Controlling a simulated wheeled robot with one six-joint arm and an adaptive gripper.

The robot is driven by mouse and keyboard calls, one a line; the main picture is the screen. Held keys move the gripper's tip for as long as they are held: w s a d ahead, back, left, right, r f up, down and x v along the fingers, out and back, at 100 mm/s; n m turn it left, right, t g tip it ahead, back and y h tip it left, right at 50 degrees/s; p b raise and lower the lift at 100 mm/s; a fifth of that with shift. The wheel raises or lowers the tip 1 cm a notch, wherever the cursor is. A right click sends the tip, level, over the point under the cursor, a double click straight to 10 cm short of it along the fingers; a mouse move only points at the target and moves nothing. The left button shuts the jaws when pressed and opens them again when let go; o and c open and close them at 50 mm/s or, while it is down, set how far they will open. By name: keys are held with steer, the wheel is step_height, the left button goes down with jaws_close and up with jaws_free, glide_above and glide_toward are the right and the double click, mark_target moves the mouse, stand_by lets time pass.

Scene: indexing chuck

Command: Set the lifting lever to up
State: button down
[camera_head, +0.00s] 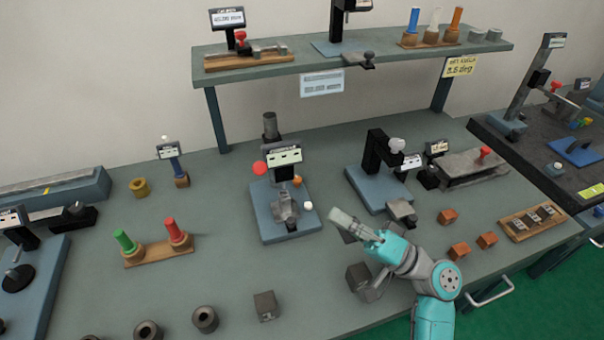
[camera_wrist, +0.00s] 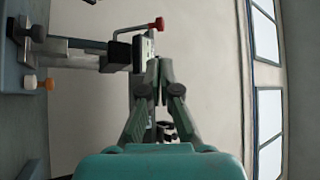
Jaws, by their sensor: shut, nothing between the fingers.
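The chuck device (camera_head: 265,213) stands on a blue-grey base at mid-table, with a small display (camera_head: 284,157) on its column. A red knob (camera_head: 259,168) sits at the column's left. In the wrist view this red knob (camera_wrist: 158,24) ends a bent lever (camera_wrist: 130,30). An orange knob (camera_head: 297,181) and a white knob (camera_head: 308,206) are on the device's right side. No label names the lifting lever, so I cannot tell which it is. My gripper (camera_head: 337,214) is to the right of the device, apart from it; its fingertips (camera_wrist: 159,66) are together and empty.
Another blue-based device (camera_head: 372,190) with a black arm stands at the right, near my arm. Orange blocks (camera_head: 447,216) lie to the right. A peg rack (camera_head: 160,253) and dark rings (camera_head: 205,319) are at left front. A shelf (camera_head: 380,65) overhangs the back.

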mark_target(260, 168)
steer(key=x, duration=1.4)
steer(key=shift+r, duration=0.1)
steer(key=shift+w+a+r, duration=0.1)
steer(key=shift+w+r, duration=0.35)
steer(key=shift+r, duration=0.3)
